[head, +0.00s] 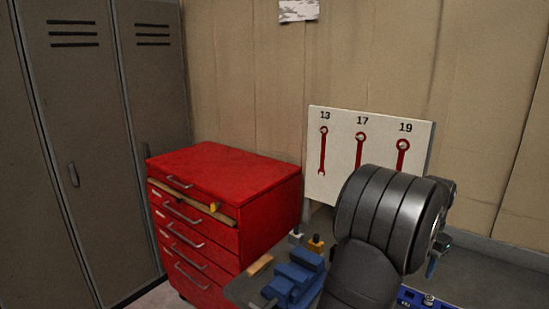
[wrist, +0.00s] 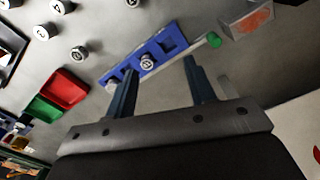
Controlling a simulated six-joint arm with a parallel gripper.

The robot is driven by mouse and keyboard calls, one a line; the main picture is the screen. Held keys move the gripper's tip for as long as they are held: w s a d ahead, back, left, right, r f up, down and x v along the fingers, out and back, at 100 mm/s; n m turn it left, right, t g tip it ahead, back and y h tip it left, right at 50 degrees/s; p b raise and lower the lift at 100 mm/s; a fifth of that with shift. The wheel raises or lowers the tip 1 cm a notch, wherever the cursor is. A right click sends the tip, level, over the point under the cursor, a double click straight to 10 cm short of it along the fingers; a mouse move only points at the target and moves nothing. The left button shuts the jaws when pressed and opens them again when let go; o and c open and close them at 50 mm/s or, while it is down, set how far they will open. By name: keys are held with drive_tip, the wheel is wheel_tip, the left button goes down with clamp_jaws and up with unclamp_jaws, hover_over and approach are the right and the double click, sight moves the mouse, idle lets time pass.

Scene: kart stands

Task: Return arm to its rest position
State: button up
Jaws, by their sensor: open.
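My gripper (wrist: 160,70) shows in the wrist view with its two dark blue fingers spread apart and nothing between them. It points toward the grey bench top (wrist: 165,97). A blue holder (wrist: 172,43) with square pockets lies beyond the fingertips.
A red and green tray (wrist: 66,88) and several loose sockets (wrist: 78,54) lie at the left in the wrist view. A box with an orange top (wrist: 248,22) is at the upper right. A red tool cabinet (head: 225,170), blue vise (head: 296,276) and wrench board (head: 340,180) surround my arm.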

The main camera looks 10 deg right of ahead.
drive_tip(key=w+a+n, duration=0.1)
drive_tip(key=w+a, duration=0.5)
drive_tip(key=a, duration=0.3)
drive_tip(key=w+a+n, duration=0.2)
drive_tip(key=w+a, duration=0.3)
drive_tip(key=a, duration=0.4)
drive_tip(key=w+a+n, duration=0.2)
drive_tip(key=w+a, duration=0.4)
drive_tip(key=a, duration=0.4)
drive_tip(key=shift+w+f, duration=0.3)
